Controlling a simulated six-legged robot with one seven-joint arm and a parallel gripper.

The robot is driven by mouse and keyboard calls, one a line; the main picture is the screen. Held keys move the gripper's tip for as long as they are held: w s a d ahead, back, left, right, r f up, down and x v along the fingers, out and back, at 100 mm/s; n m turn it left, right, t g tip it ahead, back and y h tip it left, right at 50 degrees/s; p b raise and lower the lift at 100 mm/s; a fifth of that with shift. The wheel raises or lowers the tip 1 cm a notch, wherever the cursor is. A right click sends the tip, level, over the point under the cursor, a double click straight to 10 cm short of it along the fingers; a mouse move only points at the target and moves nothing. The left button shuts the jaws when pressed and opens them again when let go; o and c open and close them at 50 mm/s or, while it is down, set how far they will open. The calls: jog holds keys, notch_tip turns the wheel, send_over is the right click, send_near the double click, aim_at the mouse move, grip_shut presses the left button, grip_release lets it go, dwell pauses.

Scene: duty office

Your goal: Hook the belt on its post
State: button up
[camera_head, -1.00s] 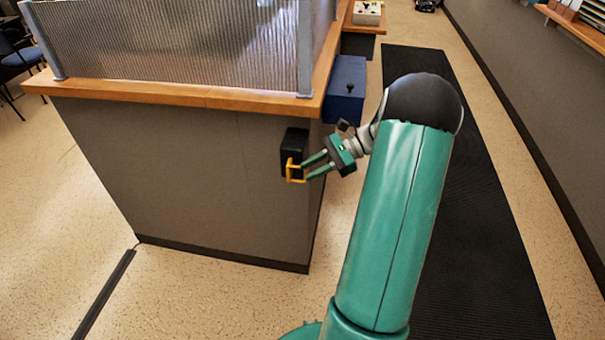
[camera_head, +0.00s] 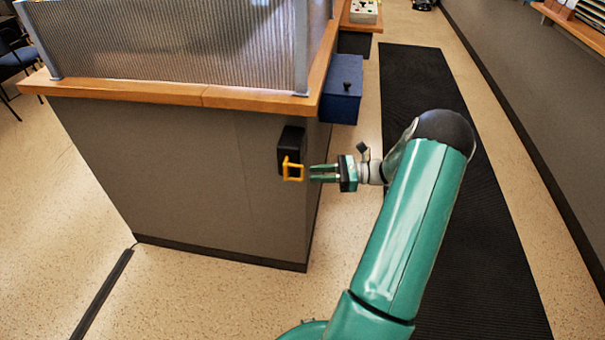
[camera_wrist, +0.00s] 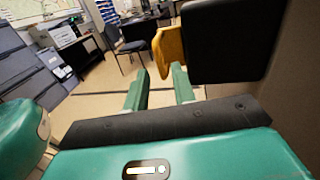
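A black belt housing (camera_head: 291,148) is fixed to the grey counter's end panel, near the right corner. A yellow loop-shaped belt end (camera_head: 292,170) sticks out of its lower front. My gripper (camera_head: 312,173) is just right of the yellow loop, fingers pointing left, open and apart from it. In the wrist view, the two green fingers (camera_wrist: 160,78) are spread with nothing between them. The yellow belt end (camera_wrist: 169,48) and black housing (camera_wrist: 228,40) show beyond them, upper middle and right. No strap is seen drawn out. I cannot make out a post in these frames.
The counter (camera_head: 190,150) with a wooden top and ribbed screen fills the left. A blue box (camera_head: 342,88) is on its right side. A dark mat (camera_head: 430,100) runs along the aisle at right. Chairs (camera_wrist: 132,38) and desks stand far off in the wrist view.

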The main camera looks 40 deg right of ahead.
aim_at(302, 177)
jog(key=x, duration=0.5)
jog(key=shift+c, duration=0.5)
grip_shut()
